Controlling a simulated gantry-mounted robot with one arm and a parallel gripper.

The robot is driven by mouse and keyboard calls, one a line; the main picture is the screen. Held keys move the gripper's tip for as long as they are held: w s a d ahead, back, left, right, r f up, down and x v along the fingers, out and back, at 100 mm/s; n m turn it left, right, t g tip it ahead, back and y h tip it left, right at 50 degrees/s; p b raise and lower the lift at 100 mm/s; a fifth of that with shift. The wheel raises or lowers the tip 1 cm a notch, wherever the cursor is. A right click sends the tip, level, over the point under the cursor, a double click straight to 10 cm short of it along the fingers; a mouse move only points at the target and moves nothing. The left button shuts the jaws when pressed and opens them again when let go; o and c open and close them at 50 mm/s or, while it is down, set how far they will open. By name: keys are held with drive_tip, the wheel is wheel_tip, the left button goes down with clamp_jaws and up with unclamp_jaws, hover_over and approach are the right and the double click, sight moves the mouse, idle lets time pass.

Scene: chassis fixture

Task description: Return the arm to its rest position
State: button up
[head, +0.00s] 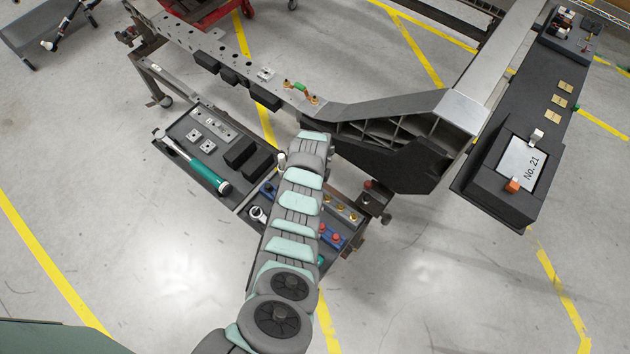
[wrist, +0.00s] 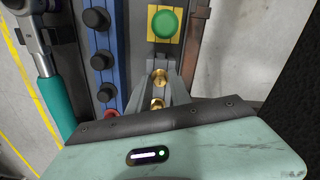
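My arm (head: 295,220) reaches up from the bottom of the head view, over the tool trays beside the chassis. Its end hides my gripper there. In the wrist view my gripper (wrist: 161,72) points at a tray, with its two grey fingers a little apart. No rest position is marked in either view.
A ratchet with a teal handle (wrist: 55,100) and a blue strip with black knobs (wrist: 98,55) lie left of the fingers. A green round part (wrist: 165,24) sits on a yellow plate ahead. The chassis frame (head: 390,110) stands close to my arm. Open floor (head: 430,280) lies right.

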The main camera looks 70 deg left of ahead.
drive_tip(key=o, duration=0.5)
drive_tip(key=shift+o, duration=0.2)
drive_tip(key=shift+r, duration=0.1)
wheel_tip(320, 180, up, 9)
drive_tip(key=p, duration=0.5)
